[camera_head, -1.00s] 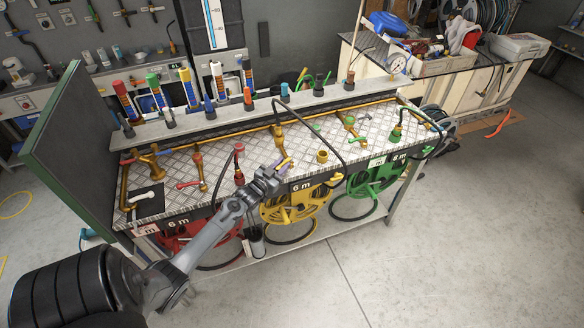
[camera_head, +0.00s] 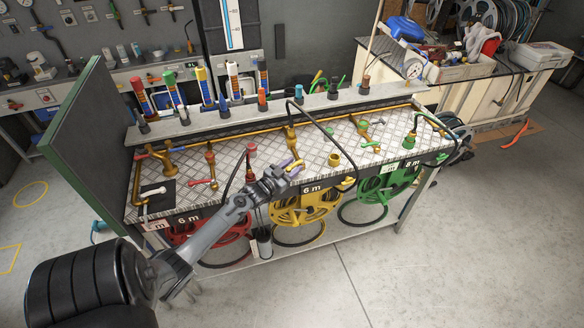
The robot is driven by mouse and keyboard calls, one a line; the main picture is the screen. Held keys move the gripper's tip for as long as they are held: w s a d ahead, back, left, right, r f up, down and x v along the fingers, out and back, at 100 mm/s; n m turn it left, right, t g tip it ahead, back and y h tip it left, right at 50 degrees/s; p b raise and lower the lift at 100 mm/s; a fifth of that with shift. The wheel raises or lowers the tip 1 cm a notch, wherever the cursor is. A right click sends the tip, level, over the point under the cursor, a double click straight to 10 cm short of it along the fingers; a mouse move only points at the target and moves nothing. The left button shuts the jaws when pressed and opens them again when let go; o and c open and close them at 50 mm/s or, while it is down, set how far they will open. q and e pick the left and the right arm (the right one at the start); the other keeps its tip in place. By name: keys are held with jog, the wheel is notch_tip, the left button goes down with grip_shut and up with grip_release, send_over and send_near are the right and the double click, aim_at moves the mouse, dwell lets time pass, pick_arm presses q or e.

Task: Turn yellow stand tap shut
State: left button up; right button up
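The yellow stand tap (camera_head: 291,138) stands on the checkered metal bench top (camera_head: 232,163), in the middle of the row. It is upright, with a dark hose near its top. My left gripper (camera_head: 291,167) is at the front of this tap, low over the bench's front edge. A small purple piece shows at its fingertips. The fingers are too small to tell whether they are open or shut, or whether they touch the tap. The tap's handle is hidden or unclear at the gripper. My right gripper is not in view.
A red-handled tap (camera_head: 210,160) stands to the left and a green-handled tap (camera_head: 363,130) to the right. A yellow socket (camera_head: 335,158) is just right of the gripper. A black hose arches over the bench. Yellow (camera_head: 290,210) and green reels hang below the front edge.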

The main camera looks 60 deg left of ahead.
pick_arm(q)
jog(key=shift+s, duration=0.1)
jog(key=v, duration=1)
jog(key=shift+s+p, duration=0.25)
jog(key=shift+p, duration=0.15)
jog(key=shift+d, duration=0.15)
jog(key=shift+c, duration=0.3)
